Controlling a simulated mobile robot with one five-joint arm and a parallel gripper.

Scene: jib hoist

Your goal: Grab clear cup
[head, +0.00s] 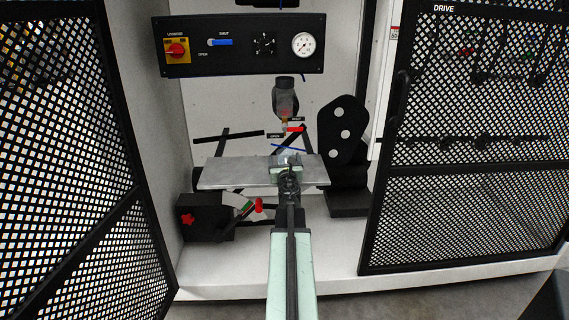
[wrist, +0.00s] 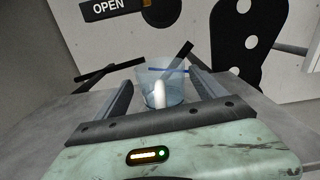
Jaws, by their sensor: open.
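The clear cup (wrist: 162,88) stands upright on the grey metal shelf (head: 225,174). In the wrist view it is between the two dark fingers of my gripper (wrist: 160,80), with a gap visible beside it. My gripper is open and reaches over the shelf from the front. In the head view my gripper (head: 288,168) covers much of the cup, which is only faintly seen there. I cannot tell whether either finger touches the cup.
A clear bowl with a brass tip (head: 285,100) hangs above the shelf. A black guard with pale holes (head: 341,130) is at right. A black box with a red knob (head: 205,217) sits lower left. Mesh doors (head: 70,150) flank the opening; a control panel (head: 238,45) is above.

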